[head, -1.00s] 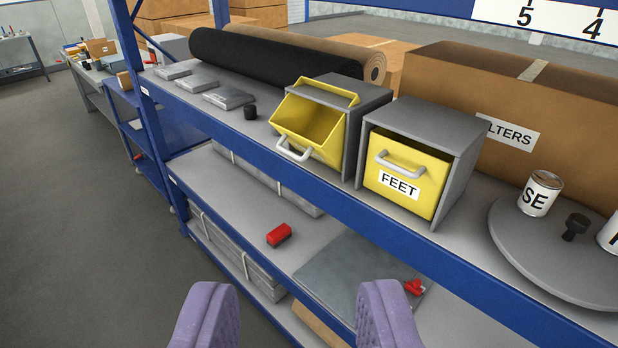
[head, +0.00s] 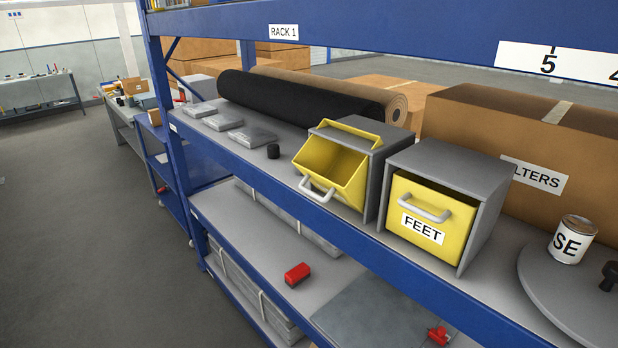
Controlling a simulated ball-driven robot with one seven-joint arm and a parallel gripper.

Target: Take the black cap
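A small black cap (head: 273,152) stands on the grey upper shelf, just left of the open yellow bin (head: 335,170). The bin is tilted open in its grey housing and looks empty. A dark knob-like thing (head: 609,276) sits on the round grey turntable at the right edge, partly cut off. My gripper is not in view.
A closed yellow drawer labelled FEET (head: 432,217) sits right of the open bin. Flat grey packets (head: 252,136) and a black roll (head: 300,105) lie left of and behind the cap. The blue shelf edge (head: 300,208) runs along the front. A red block (head: 298,273) lies on the lower shelf.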

